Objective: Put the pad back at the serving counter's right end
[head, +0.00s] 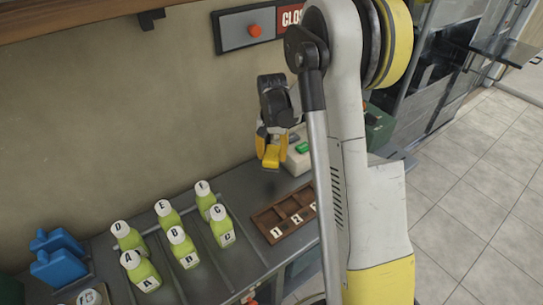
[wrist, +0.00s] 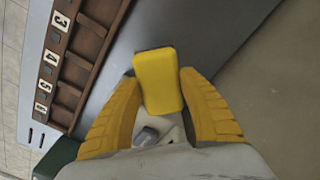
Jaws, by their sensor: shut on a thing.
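The pad is a small yellow block (wrist: 158,78) between the fingers of my gripper (wrist: 160,95) in the wrist view. My gripper is shut on it, with one yellow finger on each side. In the head view my gripper (head: 270,160) hangs above the grey serving counter (head: 225,263), behind the wooden tray, and the yellow pad shows at its tip. A dark shadow lies on the counter below it, so the pad is held clear of the surface. The counter's right end is partly hidden behind my arm in the head view.
A wooden tray (head: 264,218) with numbered tiles lies on the counter. Several lettered green bottles (head: 180,245) stand left of it, and blue objects (head: 58,266) at far left. A pale box with a green button (head: 301,147) stands beside my gripper. Bare counter lies below the pad.

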